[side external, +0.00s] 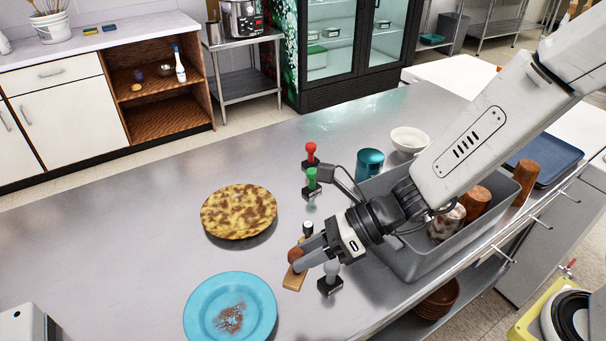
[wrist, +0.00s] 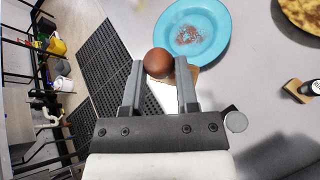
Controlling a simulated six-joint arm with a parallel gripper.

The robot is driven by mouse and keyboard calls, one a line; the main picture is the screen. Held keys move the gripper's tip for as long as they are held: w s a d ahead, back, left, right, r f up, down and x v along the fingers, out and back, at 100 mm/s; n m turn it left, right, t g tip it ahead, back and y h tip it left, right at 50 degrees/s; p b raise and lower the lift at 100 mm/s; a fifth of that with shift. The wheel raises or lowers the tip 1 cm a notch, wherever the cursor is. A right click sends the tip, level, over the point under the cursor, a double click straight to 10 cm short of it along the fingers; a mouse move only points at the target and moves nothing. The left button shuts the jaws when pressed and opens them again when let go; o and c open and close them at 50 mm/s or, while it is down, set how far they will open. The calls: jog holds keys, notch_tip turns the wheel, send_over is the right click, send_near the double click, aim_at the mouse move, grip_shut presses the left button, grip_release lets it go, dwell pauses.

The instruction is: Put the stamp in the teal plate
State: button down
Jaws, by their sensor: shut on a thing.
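A stamp with a round brown knob (side external: 295,255) and a wooden base (side external: 293,280) is between the fingers of my gripper (side external: 300,260). My gripper is shut on the knob. In the wrist view the brown knob (wrist: 158,62) sits between the fingertips, with part of the wooden base (wrist: 187,77) behind it. I cannot tell whether the base touches the counter. The teal plate (side external: 200,300) lies on the counter to the left of and nearer than the stamp, with a reddish-brown patch at its centre. It also shows beyond the fingertips in the wrist view (wrist: 220,22).
A grey stamp (side external: 331,275) stands close to my gripper. A dark-handled stamp (side external: 308,231), a green one (side external: 312,181) and a red one (side external: 310,153) stand farther back. A mottled brown-yellow plate (side external: 239,211) lies left. A grey bin (side external: 408,262) holds cups at right.

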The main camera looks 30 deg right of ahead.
jog(key=shift+n+g, duration=0.5)
jog(key=shift+n, duration=0.1)
jog(key=s, duration=0.1)
jog(key=s+a, duration=0.1)
jog(key=s, duration=0.1)
jog(key=s+a, duration=0.1)
jog(key=shift+s+a, duration=0.1)
jog(key=shift+s, duration=0.2)
jog(key=shift+w, duration=0.1)
jog(key=shift+w+a+f, duration=1.4)
jog(key=shift+w+f, duration=0.15)
jog(key=shift+w, duration=0.2)
jog(key=shift+w+a+f, duration=1.35)
jog(key=shift+w+f, duration=0.25)
jog(key=shift+w, duration=0.15)
jog(key=shift+w+a+f, duration=1.4)
jog(key=shift+w+f, duration=0.15)
jog(key=shift+w, duration=0.2)
